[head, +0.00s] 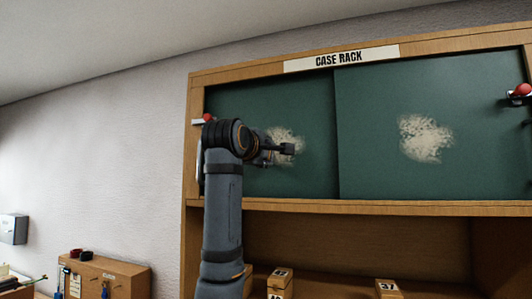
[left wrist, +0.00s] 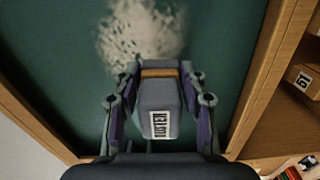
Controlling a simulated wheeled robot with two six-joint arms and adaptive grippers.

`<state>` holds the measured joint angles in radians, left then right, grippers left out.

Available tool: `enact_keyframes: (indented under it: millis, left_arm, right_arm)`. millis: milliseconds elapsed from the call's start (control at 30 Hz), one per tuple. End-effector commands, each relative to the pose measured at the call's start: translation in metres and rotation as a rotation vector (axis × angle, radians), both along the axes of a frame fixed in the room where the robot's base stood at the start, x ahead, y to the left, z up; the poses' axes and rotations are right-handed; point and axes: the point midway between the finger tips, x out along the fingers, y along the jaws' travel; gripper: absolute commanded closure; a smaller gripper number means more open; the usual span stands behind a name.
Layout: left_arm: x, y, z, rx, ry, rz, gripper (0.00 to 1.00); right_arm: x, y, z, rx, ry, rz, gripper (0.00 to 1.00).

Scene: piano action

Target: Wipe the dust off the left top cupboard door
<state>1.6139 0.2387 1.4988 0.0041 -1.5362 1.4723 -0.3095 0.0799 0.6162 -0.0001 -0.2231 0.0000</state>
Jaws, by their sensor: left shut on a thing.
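The left top cupboard door (head: 306,92) is a dark green panel under the CASE RACK sign, with a pale dust patch (head: 285,133) near its middle. The patch also shows in the left wrist view (left wrist: 137,35), at the top. My left gripper (head: 278,149) is in front of this door and covers part of the patch. In the left wrist view it is shut on a grey block (left wrist: 157,92) with a tan band and a white label. The block's far end overlaps the patch's lower edge; I cannot tell whether it touches the door. My right gripper is not in view.
The right green door (head: 370,95) has its own dust patch (head: 427,138). Red-knobbed fittings stand at the left (head: 208,117) and right (head: 520,90) of the doors. Below is an open shelf with numbered boxes (head: 280,278). A wooden frame (head: 191,170) edges the cupboard.

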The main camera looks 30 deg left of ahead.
Motion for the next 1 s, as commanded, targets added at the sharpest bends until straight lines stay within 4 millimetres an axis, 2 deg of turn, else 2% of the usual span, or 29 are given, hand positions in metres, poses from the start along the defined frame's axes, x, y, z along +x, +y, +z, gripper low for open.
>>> enact_keyframes:
  millis: [133, 400, 1000]
  left_arm:
    - [0.0, 0.0, 0.0, 0.0, 0.0, 0.0, 0.83]
    - [0.004, 0.001, 0.0, 0.0, 0.0, 0.0, 0.83]
    - [0.015, 0.004, 0.0, 0.0, 0.0, 0.0, 0.83]
  right_arm:
    - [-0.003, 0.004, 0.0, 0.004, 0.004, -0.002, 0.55]
    - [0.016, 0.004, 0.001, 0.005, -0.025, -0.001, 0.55]
    - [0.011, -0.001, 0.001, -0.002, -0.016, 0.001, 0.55]
